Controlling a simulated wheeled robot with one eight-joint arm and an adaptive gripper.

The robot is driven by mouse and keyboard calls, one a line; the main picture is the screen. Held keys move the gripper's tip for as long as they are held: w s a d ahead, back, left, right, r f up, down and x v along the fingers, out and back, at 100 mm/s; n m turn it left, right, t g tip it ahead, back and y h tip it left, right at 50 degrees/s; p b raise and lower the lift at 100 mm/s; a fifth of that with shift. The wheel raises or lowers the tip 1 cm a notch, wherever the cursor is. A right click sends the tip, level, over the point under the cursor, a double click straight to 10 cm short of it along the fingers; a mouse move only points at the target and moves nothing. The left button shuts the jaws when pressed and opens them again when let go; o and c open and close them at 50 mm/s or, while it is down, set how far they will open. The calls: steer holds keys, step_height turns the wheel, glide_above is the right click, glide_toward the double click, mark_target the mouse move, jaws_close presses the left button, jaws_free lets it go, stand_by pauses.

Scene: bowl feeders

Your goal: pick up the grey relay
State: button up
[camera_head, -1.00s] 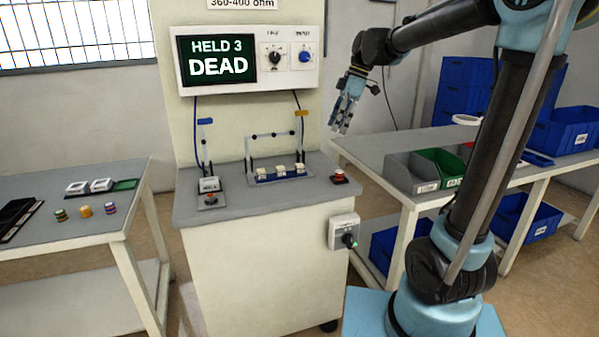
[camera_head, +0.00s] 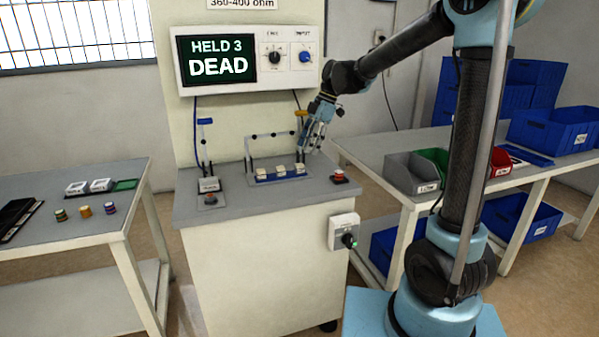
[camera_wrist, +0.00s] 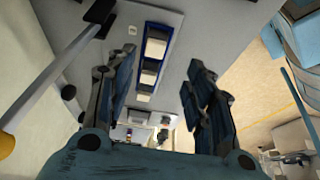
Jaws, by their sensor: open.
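The blocks look whitish to pale grey; I cannot tell which is the grey relay. My gripper (camera_head: 314,148) is open and empty, pointing down above the bench top near the tray's right end. Its fingers (camera_wrist: 160,70) stand apart in the wrist view.
A metal frame (camera_head: 276,136) rises behind the tray. The display panel (camera_head: 217,62) reads "HELD 3 DEAD". Side tables hold stacked discs (camera_head: 83,210) at left and a grey bin (camera_head: 411,174) at right.

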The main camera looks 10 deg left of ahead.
mark_target(300, 164)
steer(key=shift+x, duration=1.15)
steer(key=shift+w+x, duration=0.2)
steer(key=shift+x, duration=1.1)
steer(key=shift+w+x, duration=0.2)
steer(key=shift+x, duration=1.1)
steer(key=shift+a, duration=0.1)
steer(key=c, duration=1.1)
